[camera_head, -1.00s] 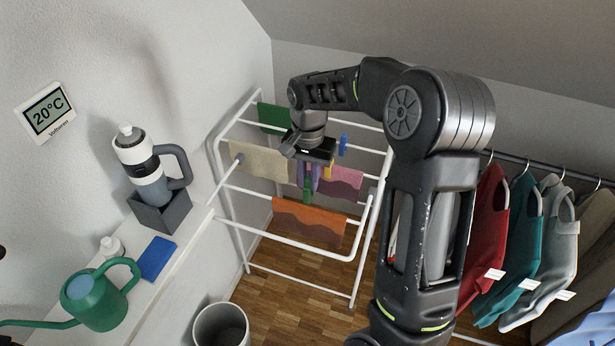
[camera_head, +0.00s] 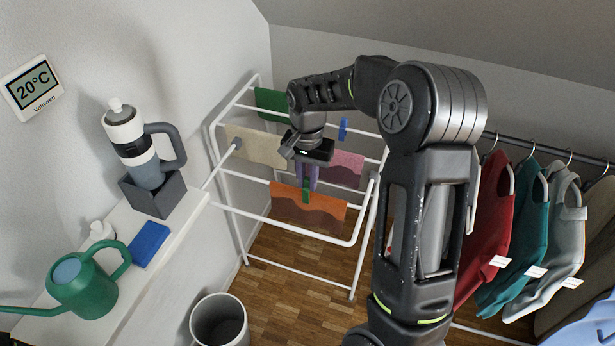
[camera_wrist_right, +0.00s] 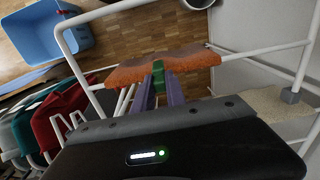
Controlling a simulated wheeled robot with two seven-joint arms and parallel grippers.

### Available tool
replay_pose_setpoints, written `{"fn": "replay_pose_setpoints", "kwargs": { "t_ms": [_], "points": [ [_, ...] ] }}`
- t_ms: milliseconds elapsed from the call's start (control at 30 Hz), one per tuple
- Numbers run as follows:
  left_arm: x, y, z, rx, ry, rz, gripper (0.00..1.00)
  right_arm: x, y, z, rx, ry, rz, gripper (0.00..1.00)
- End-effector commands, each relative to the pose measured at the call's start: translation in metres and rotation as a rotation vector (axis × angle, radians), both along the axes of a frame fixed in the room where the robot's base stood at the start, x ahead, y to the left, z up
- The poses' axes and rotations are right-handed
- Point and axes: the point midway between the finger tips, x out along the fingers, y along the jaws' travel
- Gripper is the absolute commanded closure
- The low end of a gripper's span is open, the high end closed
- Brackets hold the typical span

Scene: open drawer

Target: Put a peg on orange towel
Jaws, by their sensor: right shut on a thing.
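The orange towel (camera_head: 328,213) hangs over a lower bar of the white drying rack; it also shows in the right wrist view (camera_wrist_right: 190,61). My right gripper (camera_head: 307,185), with purple fingers, points down at the towel's top edge. It is shut on a green peg (camera_head: 306,194). In the right wrist view the peg (camera_wrist_right: 159,76) is between the fingertips and overlaps the towel's near edge. I cannot tell whether the peg grips the towel. My left gripper is not in view.
The white rack (camera_head: 243,261) also holds a beige towel (camera_head: 254,144), a pink towel (camera_head: 345,168), a green towel (camera_head: 270,101) and a blue peg (camera_head: 343,128). Hanging clothes (camera_head: 487,240) are at the right. A shelf with a green watering can (camera_head: 88,288) is at the left.

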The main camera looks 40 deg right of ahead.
Motion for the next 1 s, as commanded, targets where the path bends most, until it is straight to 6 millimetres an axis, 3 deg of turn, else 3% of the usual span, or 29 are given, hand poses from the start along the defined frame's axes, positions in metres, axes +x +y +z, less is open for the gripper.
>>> {"fn": "replay_pose_setpoints", "kwargs": {
  "t_ms": [200, 633, 667, 933, 1000],
  "points": [
    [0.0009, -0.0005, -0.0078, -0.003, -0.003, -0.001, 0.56, 0.0000, 0.0001, -0.0117, 0.000, 0.000, 0.000, 1.00],
    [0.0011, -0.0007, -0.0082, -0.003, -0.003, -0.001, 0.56, 0.0000, 0.0000, -0.0130, 0.000, 0.000, 0.000, 1.00],
    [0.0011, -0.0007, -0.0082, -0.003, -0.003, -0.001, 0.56, 0.0000, 0.0000, -0.0130, 0.000, 0.000, 0.000, 0.81],
    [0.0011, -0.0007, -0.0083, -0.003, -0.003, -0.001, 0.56, 0.0000, 0.0000, -0.0130, 0.000, 0.000, 0.000, 0.59],
    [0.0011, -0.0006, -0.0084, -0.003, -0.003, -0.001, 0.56, 0.0001, -0.0001, -0.0130, 0.000, 0.000, 0.000, 0.58]
  ]
}}
